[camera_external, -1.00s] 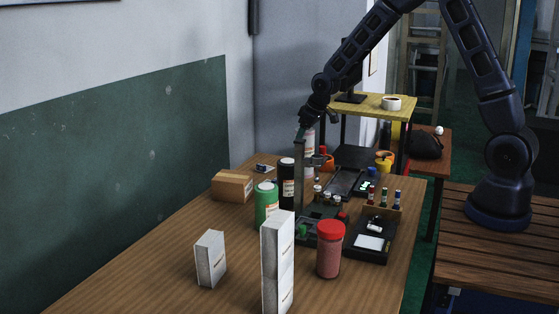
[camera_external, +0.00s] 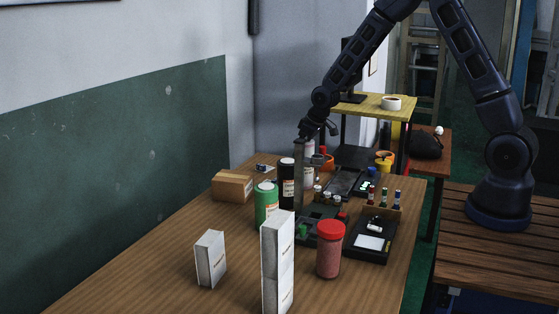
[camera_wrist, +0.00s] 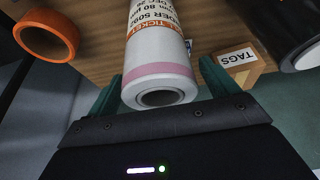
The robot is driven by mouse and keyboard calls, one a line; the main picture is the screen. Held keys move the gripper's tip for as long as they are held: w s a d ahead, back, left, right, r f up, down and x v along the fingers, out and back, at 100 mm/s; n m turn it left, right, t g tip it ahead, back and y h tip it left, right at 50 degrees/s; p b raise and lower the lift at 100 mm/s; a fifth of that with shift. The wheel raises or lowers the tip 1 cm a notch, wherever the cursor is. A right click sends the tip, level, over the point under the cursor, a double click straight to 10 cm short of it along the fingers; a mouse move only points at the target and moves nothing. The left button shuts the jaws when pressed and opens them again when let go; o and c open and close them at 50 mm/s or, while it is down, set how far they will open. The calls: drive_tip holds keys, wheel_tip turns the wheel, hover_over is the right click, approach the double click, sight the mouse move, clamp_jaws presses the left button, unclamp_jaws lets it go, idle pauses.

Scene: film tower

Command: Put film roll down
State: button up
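The film roll (camera_external: 309,161) is white with an orange-printed label and stands upright at the back of the wooden table, partly hidden by a black roll and a grey post. In the wrist view the film roll (camera_wrist: 160,70) shows its hollow end and a pink band. My gripper (camera_external: 308,135) is above it, pointing down, with its green fingers (camera_wrist: 162,82) on either side of the roll's end, close against it. Whether the roll's lower end touches the table is hidden.
A black roll (camera_external: 287,185) and a green roll (camera_external: 266,206) stand nearby. An orange ring (camera_wrist: 50,36) and a box labelled TAGS (camera_wrist: 238,62) lie near the roll. White boxes (camera_external: 277,262) and a red-lidded jar (camera_external: 330,250) are in front. The left front table is clear.

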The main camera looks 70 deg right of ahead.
drive_tip(key=v, duration=1.1)
drive_tip(key=shift+w+r, duration=0.1)
drive_tip(key=s+a+r, duration=0.4)
drive_tip(key=s+r, duration=0.4)
drive_tip(key=s, duration=0.2)
drive_tip(key=s+a+r, duration=0.5)
drive_tip(key=s+r, duration=0.4)
drive_tip(key=s+a+r, duration=0.1)
drive_tip(key=s, duration=0.9)
drive_tip(key=s+a+r, duration=0.2)
drive_tip(key=s, duration=0.8)
drive_tip(key=shift+s, duration=0.35)
